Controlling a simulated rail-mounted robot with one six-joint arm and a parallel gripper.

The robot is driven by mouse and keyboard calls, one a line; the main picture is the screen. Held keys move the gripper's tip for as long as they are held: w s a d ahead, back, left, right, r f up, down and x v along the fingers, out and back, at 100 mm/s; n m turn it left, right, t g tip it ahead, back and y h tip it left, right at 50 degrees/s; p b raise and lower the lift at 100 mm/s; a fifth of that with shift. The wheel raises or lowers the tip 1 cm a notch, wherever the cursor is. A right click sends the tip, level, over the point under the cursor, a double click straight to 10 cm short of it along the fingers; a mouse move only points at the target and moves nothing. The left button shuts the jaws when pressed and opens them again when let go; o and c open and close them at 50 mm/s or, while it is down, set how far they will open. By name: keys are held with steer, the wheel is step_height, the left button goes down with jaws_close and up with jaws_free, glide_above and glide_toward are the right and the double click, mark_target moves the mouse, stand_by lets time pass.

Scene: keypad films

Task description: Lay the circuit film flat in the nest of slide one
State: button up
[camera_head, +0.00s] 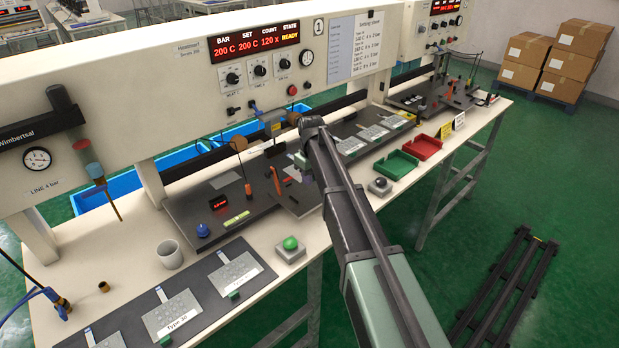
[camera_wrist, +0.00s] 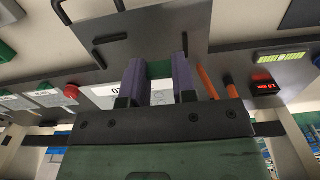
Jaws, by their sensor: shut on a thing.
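My gripper (camera_wrist: 160,72) is shut on a small green block, which shows between its purple fingers in the wrist view. In the head view my gripper (camera_head: 303,160) is partly hidden by my arm, over the work area of press one. A dark slide plate (camera_head: 297,203) with orange uprights lies under it. In the wrist view a grey plate (camera_wrist: 150,28) with black hooked bars lies just beyond the fingertips. Whether the film touches the nest cannot be told.
Several light-grey films, one marked Type 30 (camera_head: 172,317), lie on a mat at the front left. A white cup (camera_head: 169,254), green button box (camera_head: 290,249), red tray (camera_head: 424,147) and green tray (camera_head: 396,165) stand on the bench. The press beam (camera_head: 215,75) overhangs the back.

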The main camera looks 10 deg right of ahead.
mark_target(312, 203)
steer(key=shift+w+d, duration=0.1)
steer(key=shift+d, duration=0.05)
step_height(312, 203, down, 8)
steer(key=b, duration=0.8)
steer(key=shift+f, duration=0.1)
steer(key=shift+f+b, duration=0.4)
steer(key=shift+b, duration=0.1)
steer(key=o, duration=1)
steer(key=shift+r, duration=0.1)
step_height(312, 203, up, 11)
steer(key=p, duration=1.1)
